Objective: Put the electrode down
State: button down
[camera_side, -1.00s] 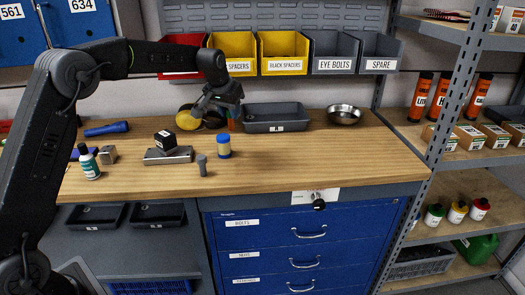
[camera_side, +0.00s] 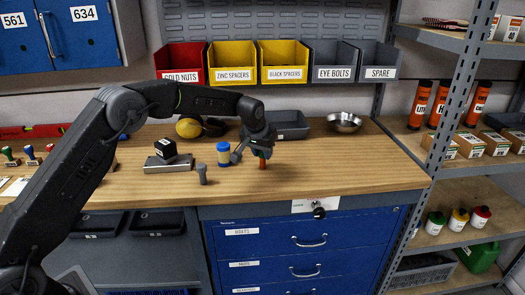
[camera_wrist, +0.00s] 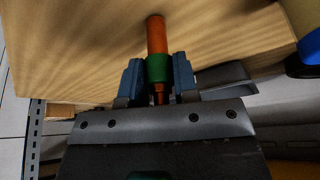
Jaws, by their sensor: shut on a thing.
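The electrode (camera_side: 262,163) is a copper-orange rod with a green band. In the wrist view the electrode (camera_wrist: 157,35) points away from my gripper (camera_wrist: 158,76), whose two blue-grey fingers are shut on it around the green band. In the side view my gripper (camera_side: 262,147) is low over the wooden bench, right of the blue-lidded jar. The electrode hangs roughly upright below the fingers. Its lower end is at or just above the bench top (camera_side: 330,170); I cannot tell whether it touches.
The blue-lidded jar (camera_side: 223,154) and a grey bolt-like piece (camera_side: 202,174) stand left of my gripper. A grey tray (camera_side: 291,125) is behind it, with a metal bowl (camera_side: 344,122) to the right. A black block sits on a metal plate (camera_side: 167,163). The bench's right front is clear.

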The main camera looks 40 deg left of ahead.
jog(key=c, duration=0.9)
grip_release()
jog(key=v, duration=1.2)
jog(key=shift+s+r, duration=0.1)
jog(key=shift+s, duration=0.05)
jog(key=s+d+r+m, duration=0.1)
jog(key=s+r, duration=0.3)
jog(key=s, duration=0.5)
jog(key=s+d+r, duration=0.1)
jog(key=s+r, duration=0.3)
jog(key=s, duration=0.5)
jog(key=shift+m+t+h, duration=0.5)
jog(key=shift+m+t, duration=0.2)
jog(key=shift+m, duration=0.1)
jog(key=s+f, duration=0.2)
jog(key=s, duration=0.4)
jog(key=s+d+f, duration=0.1)
jog(key=s+f, duration=0.1)
jog(key=s, duration=0.5)
jog(key=s+d+f, duration=0.1)
jog(key=s+f, duration=0.1)
jog(key=s, duration=0.5)
jog(key=shift+s, duration=0.1)
